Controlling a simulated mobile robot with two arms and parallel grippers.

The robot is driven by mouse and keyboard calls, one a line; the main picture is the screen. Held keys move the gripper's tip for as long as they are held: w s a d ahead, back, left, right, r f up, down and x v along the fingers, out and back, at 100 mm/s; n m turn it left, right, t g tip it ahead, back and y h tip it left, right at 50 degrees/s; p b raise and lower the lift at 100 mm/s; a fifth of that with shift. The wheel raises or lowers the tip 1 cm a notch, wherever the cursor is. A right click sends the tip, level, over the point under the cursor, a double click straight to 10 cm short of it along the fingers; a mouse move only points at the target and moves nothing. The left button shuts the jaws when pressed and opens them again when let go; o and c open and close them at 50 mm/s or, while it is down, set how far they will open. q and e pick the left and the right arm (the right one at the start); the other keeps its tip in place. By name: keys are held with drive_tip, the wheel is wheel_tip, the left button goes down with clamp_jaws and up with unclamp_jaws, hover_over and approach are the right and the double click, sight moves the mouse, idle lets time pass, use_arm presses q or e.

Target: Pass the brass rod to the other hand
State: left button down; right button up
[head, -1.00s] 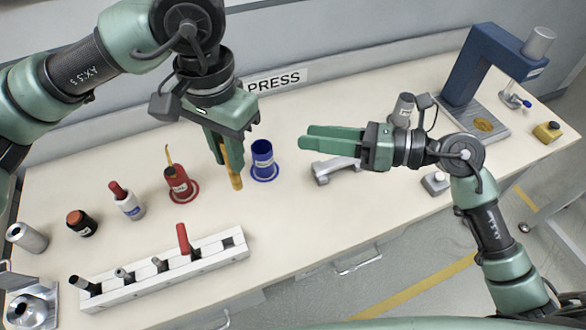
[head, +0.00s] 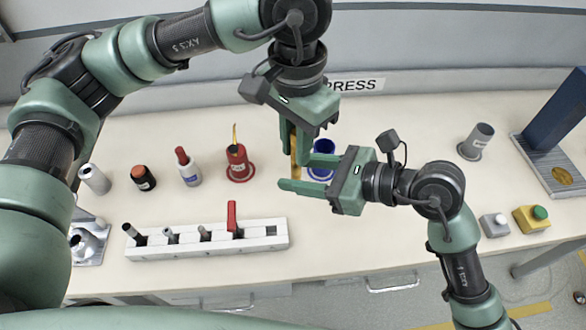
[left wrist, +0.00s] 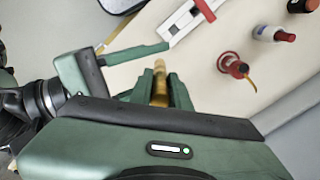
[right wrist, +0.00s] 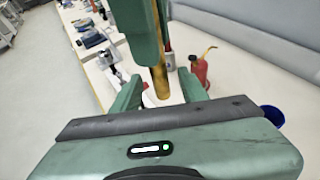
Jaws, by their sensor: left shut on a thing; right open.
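The brass rod (head: 296,158) hangs roughly upright, its lower part sticking out below my left gripper (head: 293,142), which is shut on it. It also shows in the left wrist view (left wrist: 160,84) and the right wrist view (right wrist: 160,82). My right gripper (head: 296,171) is open and empty, with its fingers pointing left at the rod's lower part. In the right wrist view the rod's lower end appears between the two open fingers. I cannot tell how deep it sits between them. The rod's upper part is hidden in the left fingers.
A blue cup (head: 325,147) stands close behind my right gripper, partly hidden. A red can (head: 238,163) stands to the left. A white slotted block (head: 205,240) with several upright pieces lies in front. The table's right part holds a yellow button box (head: 531,219).

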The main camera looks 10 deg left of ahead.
drive_tip(key=shift+x, duration=0.85)
drive_tip(key=shift+c, duration=0.2)
clamp_jaws()
use_arm(q)
drive_tip(key=c, duration=1.3)
unclamp_jaws()
drive_tip(key=shift+o, duration=0.2)
